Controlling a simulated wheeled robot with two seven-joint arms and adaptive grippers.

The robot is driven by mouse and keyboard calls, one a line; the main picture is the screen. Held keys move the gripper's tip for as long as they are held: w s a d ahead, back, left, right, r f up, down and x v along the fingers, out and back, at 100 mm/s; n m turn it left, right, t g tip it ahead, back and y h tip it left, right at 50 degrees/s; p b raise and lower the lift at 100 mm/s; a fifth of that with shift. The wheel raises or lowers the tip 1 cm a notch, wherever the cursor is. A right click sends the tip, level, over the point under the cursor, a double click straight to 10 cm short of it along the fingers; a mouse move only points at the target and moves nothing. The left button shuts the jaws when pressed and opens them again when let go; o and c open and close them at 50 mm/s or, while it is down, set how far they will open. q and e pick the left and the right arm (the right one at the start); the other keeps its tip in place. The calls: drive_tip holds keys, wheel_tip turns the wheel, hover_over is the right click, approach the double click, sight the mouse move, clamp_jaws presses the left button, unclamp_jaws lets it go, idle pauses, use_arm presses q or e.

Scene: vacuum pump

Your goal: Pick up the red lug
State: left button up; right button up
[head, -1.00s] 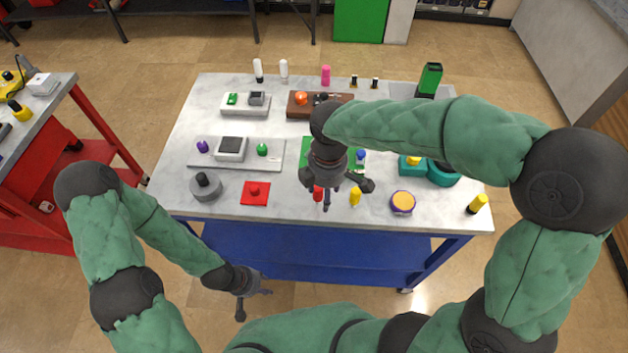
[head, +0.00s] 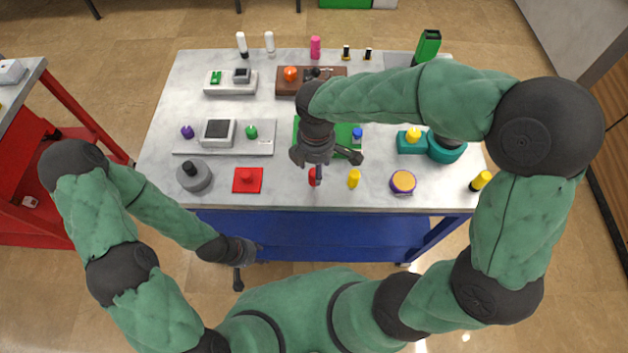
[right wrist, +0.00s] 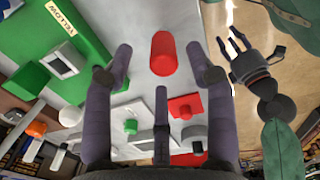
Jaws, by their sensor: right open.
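The red lug (right wrist: 162,53) is a red cylinder standing on the white tabletop near its front edge. In the head view, the lug (head: 312,177) is partly hidden behind a finger of my right gripper (head: 322,177). In the right wrist view, my right gripper (right wrist: 160,58) is open, its fingers spread around the lug's direction with gaps on both sides. No contact shows. My left gripper (head: 250,272) hangs in front of the table, below the top, with its fingers apart and empty. It also shows in the right wrist view (right wrist: 235,42).
A yellow lug (head: 354,178) stands close right of the red lug. A red base with a knob (head: 248,180) lies to the left, beside a grey round part (head: 194,176). A green block (head: 342,135) lies behind. A purple-and-yellow round part (head: 403,182) is further right.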

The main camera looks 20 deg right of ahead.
sight(314, 172)
wheel_tip(314, 172, down, 5)
drive_tip(key=shift+a+r+b, duration=0.15)
drive_tip(key=shift+r+b, duration=0.05)
drive_tip(key=shift+b, duration=0.55)
drive_tip(key=shift+s, duration=0.1)
clamp_jaws()
drive_tip(key=shift+r, duration=0.1)
